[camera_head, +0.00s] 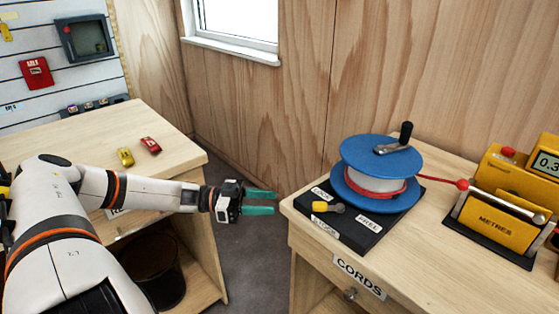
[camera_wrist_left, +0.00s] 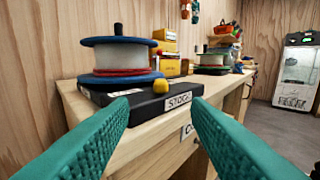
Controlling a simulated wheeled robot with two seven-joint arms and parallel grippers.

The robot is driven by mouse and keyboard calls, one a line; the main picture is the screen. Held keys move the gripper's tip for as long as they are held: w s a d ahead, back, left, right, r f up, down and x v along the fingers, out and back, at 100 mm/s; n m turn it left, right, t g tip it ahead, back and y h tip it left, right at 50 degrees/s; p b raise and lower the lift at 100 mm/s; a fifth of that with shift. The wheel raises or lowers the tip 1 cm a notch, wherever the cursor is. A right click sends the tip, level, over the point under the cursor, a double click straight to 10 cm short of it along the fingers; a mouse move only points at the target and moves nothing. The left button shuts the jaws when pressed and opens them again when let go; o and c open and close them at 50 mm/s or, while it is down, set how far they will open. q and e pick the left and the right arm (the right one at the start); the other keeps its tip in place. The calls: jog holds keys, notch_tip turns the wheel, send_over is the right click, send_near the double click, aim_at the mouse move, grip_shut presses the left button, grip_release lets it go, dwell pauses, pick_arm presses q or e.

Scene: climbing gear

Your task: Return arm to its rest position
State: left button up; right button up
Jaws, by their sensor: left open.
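My left arm (camera_head: 80,215) comes in from the left in the head view. Its gripper (camera_head: 262,202) has teal fingers, open and empty, held in the air over the gap between the two benches. The fingertips are just left of the right bench's corner and apart from it. In the left wrist view the open fingers (camera_wrist_left: 158,135) spread at the bottom, with the bench corner and the dark base beyond them. My right gripper is not in either view.
A blue reel (camera_head: 377,165) stands on a black base (camera_head: 345,232) on the right bench (camera_head: 290,205), beside a yellow metre counter (camera_head: 495,225). Two small carabiner-like items, yellow (camera_head: 125,156) and red (camera_head: 151,145), lie on the left bench (camera_head: 60,140). Grey floor (camera_head: 250,250) shows between.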

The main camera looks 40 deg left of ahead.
pick_arm(q)
jog(key=a+f+n+t+y+p, duration=0.1)
jog(key=a+f+n+y, duration=0.2)
jog(key=f, duration=0.7)
jog(key=a+f+n+t+y+p, duration=0.1)
jog(key=a+f+n+y, duration=0.1)
jog(key=f+y, duration=0.6)
jog(key=s+d+f+n+g+y, duration=0.1)
jog(key=s+f, duration=0.2)
jog(key=f, duration=0.3)
jog(key=s+f+g+p, duration=0.1)
jog(key=s+f, duration=0.2)
jog(key=f, duration=0.4)
jog(key=s+d+f+n+g+y, duration=0.1)
jog(key=s+f, duration=0.2)
jog(key=f, duration=0.3)
jog(key=s+d+f+n+g+y+p, duration=0.1)
jog(key=s+d+f+g, duration=0.3)
jog(key=s+d+f, duration=0.65)
jog(key=s+d+f+g, duration=0.2)
jog(key=s+d+f, duration=0.1)
jog(key=s+d, duration=0.3)
jog(key=s+d+f+g+p, duration=0.1)
jog(key=s+d+f+g, duration=0.2)
jog(key=s+d, duration=0.3)
jog(key=s, duration=0.5)
jog(key=shift+d+f+g, duration=0.25)
jog(key=shift+d+g, duration=0.05)
jog(key=shift+d, duration=0.05)
